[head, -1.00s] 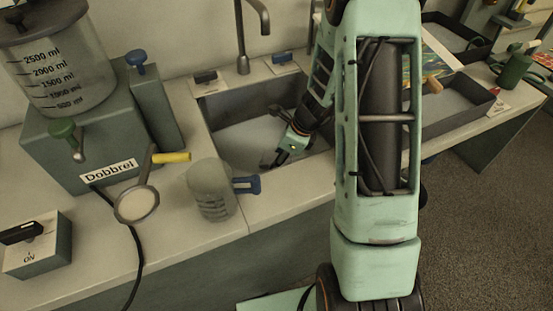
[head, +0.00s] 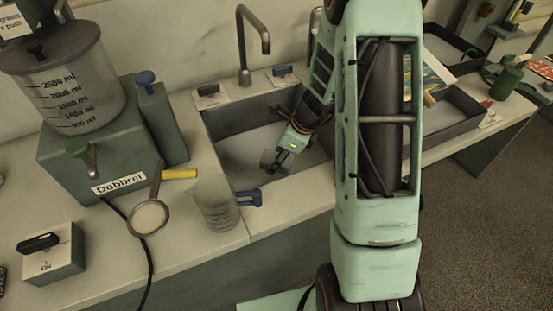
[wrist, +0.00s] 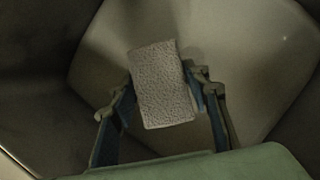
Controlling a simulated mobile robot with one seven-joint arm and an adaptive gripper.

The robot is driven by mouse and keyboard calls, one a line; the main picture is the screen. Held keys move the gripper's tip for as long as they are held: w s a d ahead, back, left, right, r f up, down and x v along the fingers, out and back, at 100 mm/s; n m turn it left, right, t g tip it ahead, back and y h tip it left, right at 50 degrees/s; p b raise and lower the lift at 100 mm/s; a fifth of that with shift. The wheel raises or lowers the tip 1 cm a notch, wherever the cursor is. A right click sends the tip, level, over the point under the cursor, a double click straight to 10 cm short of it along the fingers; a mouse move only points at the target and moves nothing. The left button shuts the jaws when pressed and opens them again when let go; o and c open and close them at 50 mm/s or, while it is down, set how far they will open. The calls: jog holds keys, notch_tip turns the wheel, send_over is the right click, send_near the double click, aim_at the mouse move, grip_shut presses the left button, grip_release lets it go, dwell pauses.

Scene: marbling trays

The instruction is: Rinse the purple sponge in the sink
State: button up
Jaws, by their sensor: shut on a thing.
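A pale, greyish-purple rough block, seemingly the sponge (wrist: 161,84), sits between the two fingers of my gripper (wrist: 164,98) in the wrist view. The fingers are shut on its sides. In the head view my gripper (head: 273,163) reaches down inside the grey sink (head: 232,172). The sponge is hard to make out there. The faucet (head: 264,32) arches over the back of the sink, behind and left of my gripper. I see no water stream under its spout.
Left of the sink stand a beaker with a blue handle (head: 217,207), a strainer with a yellow handle (head: 148,218), a dispenser marked Dobbrel (head: 85,165) and a switch box (head: 50,258). Dark trays (head: 440,122) lie to the right. The sink walls surround my gripper.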

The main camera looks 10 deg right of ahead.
notch_tip(320, 180, up, 12)
jog(key=p, duration=1)
dwell(1.6)
notch_tip(320, 180, up, 5)
jog(key=p, duration=0.4)
jog(key=shift+f, duration=0.1)
jog(key=shift+f, duration=0.1)
